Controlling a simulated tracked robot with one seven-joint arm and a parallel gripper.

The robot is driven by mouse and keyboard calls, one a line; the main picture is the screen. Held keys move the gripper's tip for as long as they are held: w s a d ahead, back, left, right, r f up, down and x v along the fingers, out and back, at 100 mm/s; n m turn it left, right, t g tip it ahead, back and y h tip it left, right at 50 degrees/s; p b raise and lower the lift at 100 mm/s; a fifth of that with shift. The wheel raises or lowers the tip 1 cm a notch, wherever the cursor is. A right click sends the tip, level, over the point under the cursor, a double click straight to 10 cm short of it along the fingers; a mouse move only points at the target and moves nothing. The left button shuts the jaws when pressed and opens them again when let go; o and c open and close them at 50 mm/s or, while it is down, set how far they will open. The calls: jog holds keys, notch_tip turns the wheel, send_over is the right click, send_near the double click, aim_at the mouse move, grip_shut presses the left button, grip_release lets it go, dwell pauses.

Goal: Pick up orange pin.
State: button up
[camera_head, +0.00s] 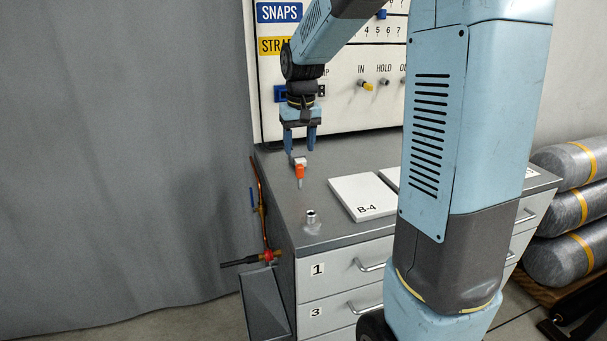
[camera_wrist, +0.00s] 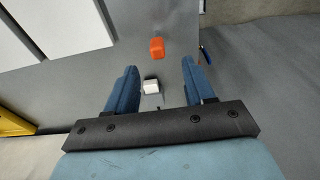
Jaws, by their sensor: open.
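The orange pin (camera_head: 300,171) is on the grey cabinet top near its left edge, with a grey tip below its orange part. In the wrist view its orange part (camera_wrist: 157,48) lies just beyond the fingertips, near the middle between them. My gripper (camera_head: 299,149) is open and points down, a little behind the pin in the head view. Its two blue fingers show apart in the wrist view (camera_wrist: 160,68), with nothing held. A small white block (camera_wrist: 151,87) shows between the fingers; it sits right behind the pin in the head view (camera_head: 299,160).
A silver fitting (camera_head: 311,217) stands nearer the cabinet's front edge. A white plate marked B-4 (camera_head: 362,196) lies to the right. A white panel with knobs (camera_head: 345,104) rises behind. A copper pipe with a red valve (camera_head: 269,256) runs down the cabinet's left side.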

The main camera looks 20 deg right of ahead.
aim_at(300, 165)
jog(key=f, duration=0.4)
jog(key=shift+w+f, duration=0.25)
jog(key=shift+f, duration=0.1)
jog(key=shift+w+d+f, duration=0.1)
jog(key=shift+w+f, duration=0.05)
jog(key=shift+f, duration=0.7)
jog(key=shift+w+d+f, duration=0.1)
jog(key=shift+w+f, duration=0.1)
jog(key=shift+f, duration=0.65)
jog(key=shift+w+f, duration=0.15)
jog(key=shift+f, duration=0.7)
grip_shut()
jog(key=shift+r, duration=0.1)
